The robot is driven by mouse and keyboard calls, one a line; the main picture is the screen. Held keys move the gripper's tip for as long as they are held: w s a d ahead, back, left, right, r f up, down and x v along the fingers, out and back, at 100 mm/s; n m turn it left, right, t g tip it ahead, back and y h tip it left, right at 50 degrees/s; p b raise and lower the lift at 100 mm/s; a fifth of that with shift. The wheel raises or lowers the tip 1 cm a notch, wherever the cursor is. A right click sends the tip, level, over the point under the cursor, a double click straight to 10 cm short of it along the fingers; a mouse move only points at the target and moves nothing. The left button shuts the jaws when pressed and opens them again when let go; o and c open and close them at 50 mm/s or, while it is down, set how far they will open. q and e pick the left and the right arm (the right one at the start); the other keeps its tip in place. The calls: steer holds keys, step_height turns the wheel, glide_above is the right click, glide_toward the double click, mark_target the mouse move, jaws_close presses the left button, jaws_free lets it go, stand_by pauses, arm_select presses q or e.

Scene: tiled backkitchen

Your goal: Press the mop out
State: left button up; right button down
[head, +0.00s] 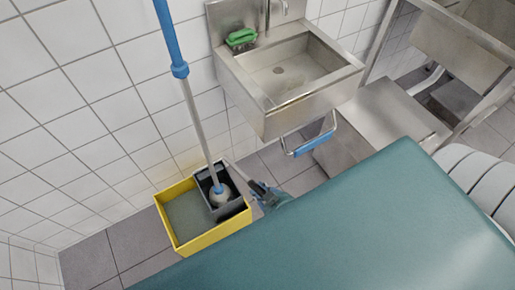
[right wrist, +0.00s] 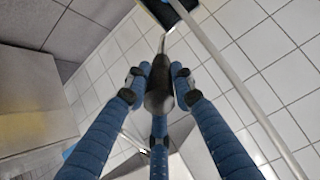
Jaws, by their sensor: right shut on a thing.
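The mop has a blue and grey handle (head: 193,115) and leans slightly. Its pale head (head: 219,194) is down inside the dark grey wringer (head: 209,178). The wringer sits in the right part of the yellow bucket (head: 208,238) on the floor. A thin metal lever (head: 237,170) runs from the wringer to the right and ends in a black grip (right wrist: 158,98). My right gripper (head: 265,195) is beside the bucket's right side. In the right wrist view, its blue fingers (right wrist: 159,84) are shut on the black grip from both sides. My left gripper is not in view.
A steel sink (head: 314,95) with a green brush (head: 241,38) hangs on the tiled wall. Below it, a metal bar with a blue grip (head: 312,145) sticks out. Steel furniture (head: 385,120) stands to the right. Tiled floor (head: 88,264) shows left of the bucket.

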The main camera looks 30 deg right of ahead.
steer(key=shift+s+f+b, duration=0.35)
steer(key=shift+s+f, duration=0.1)
steer(key=shift+f, duration=0.2)
steer(key=c, duration=1.7)
jaws_free()
steer(key=shift+o, duration=1.1)
steer(key=shift+w+a, duration=0.1)
steer(key=shift+w, duration=0.1)
steer(key=v, duration=1.2)
steer(key=shift+s, duration=0.1)
